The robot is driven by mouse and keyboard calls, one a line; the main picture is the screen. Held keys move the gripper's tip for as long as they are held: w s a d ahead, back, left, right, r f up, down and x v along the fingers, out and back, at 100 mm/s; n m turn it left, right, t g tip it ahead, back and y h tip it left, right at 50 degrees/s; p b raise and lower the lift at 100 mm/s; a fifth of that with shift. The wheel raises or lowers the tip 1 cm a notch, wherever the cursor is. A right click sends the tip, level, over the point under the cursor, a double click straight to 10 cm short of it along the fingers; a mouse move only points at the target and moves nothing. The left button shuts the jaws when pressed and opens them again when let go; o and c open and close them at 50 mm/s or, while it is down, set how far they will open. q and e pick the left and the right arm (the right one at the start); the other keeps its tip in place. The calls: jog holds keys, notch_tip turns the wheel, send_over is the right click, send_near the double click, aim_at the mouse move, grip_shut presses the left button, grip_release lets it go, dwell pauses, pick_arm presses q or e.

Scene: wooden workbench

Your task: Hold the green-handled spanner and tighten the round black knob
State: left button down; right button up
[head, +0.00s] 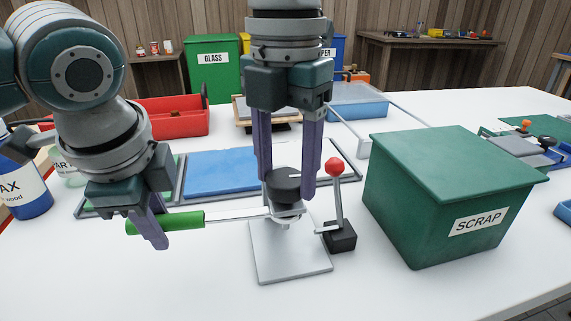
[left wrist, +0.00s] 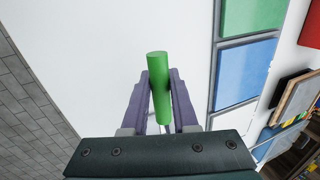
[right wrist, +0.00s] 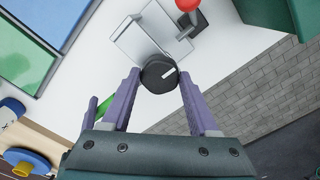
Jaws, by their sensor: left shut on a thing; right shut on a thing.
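The green-handled spanner (head: 180,221) lies level, its metal shaft reaching right to the stand under the knob. My left gripper (head: 158,228) is shut on its green handle, which also shows between the fingers in the left wrist view (left wrist: 158,85). The round black knob (head: 284,186) sits on top of a metal fitting above a grey plate (head: 290,255). My right gripper (head: 288,185) points down and is shut on the knob, one finger on each side. In the right wrist view the knob (right wrist: 158,74) carries a white mark. The spanner's far end is partly hidden below the knob.
A red-balled lever on a black block (head: 341,237) stands just right of the plate. The green SCRAP box (head: 440,190) is further right. Behind are a blue and green compartment tray (head: 222,172) and a red bin (head: 180,116). The front left tabletop is clear.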

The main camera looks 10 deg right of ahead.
jog(key=shift+r, duration=0.15)
dwell(0.3)
jog(key=o, duration=1.4)
pick_arm(q)
jog(key=c, duration=0.6)
grip_release()
jog(key=shift+o, duration=0.2)
pick_arm(e)
notch_tip(320, 180, up, 12)
jog(key=shift+f, duration=0.1)
pick_arm(q)
notch_tip(320, 180, up, 8)
jog(key=p, duration=0.8)
jog(key=shift+f+p, duration=0.2)
jog(key=shift+p, duration=0.15)
pick_arm(e)
notch_tip(320, 180, up, 9)
send_over(286, 177)
jog(key=shift+f, duration=0.15)
